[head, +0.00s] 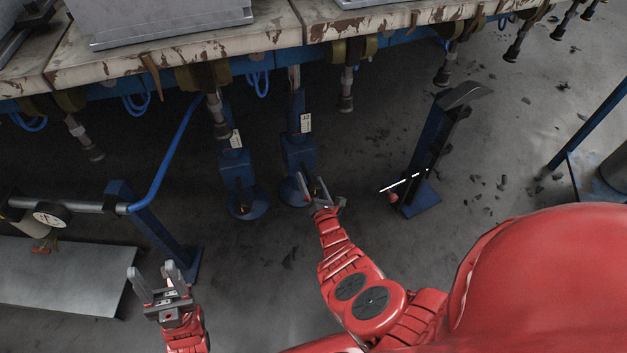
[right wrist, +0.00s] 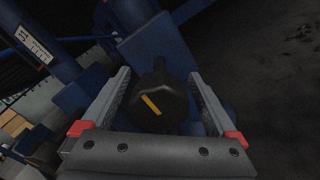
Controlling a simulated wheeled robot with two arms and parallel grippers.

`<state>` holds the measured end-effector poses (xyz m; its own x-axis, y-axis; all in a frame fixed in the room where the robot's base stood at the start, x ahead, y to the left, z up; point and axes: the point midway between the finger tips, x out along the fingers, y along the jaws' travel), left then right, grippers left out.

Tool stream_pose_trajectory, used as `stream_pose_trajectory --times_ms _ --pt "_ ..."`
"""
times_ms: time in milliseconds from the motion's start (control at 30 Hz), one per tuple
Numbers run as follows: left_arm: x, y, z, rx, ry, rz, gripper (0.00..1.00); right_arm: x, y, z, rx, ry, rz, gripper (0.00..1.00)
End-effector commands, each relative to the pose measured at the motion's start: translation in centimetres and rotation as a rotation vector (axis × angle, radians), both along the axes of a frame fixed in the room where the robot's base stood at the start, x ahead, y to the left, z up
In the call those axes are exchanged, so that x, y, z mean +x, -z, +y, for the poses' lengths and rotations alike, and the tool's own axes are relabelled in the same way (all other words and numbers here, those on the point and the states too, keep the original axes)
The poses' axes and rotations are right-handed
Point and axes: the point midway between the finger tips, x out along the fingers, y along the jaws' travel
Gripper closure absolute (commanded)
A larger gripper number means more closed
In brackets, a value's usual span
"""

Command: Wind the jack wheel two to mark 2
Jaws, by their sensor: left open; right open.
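Two blue jacks stand on the floor below the mould bench in the head view, a left jack (head: 236,165) and a right jack (head: 297,150). Each has a white scale label on its column. My right gripper (head: 315,182) is at the base of the right jack. In the right wrist view a dark knob-like wheel (right wrist: 158,100) with a yellow mark lies between the open fingers of my right gripper (right wrist: 160,95). The fingers look apart from it. A scale label (right wrist: 33,44) shows at upper left. My left gripper (head: 158,275) is open and empty at lower left.
The worn mould bench (head: 190,50) runs along the top, with several fittings hanging below. A blue stand (head: 425,150) is right of the jacks. A blue post and bent pipe (head: 165,160) and a gauge (head: 48,213) are at left. Dark debris is scattered on the right floor.

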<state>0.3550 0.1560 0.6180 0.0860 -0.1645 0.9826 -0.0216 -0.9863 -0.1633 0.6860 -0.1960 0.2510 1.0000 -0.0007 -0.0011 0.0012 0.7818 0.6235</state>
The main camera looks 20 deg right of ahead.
Motion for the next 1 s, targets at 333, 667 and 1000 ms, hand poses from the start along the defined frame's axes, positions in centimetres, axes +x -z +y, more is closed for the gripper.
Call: stream_pose_trajectory --times_ms 333,667,1000 --pt "0.00 -0.01 0.01 -0.001 0.000 0.000 0.50 0.00 -0.03 -0.03 0.001 0.001 -0.001 0.53" --pt "0.00 -0.02 0.01 -0.001 0.000 0.000 0.50 0.01 -0.04 -0.05 0.004 0.001 -0.001 0.92" --pt "-0.02 -0.20 0.07 -0.005 -0.002 0.000 0.50 0.11 -0.18 -0.12 0.112 0.000 -0.004 0.92"
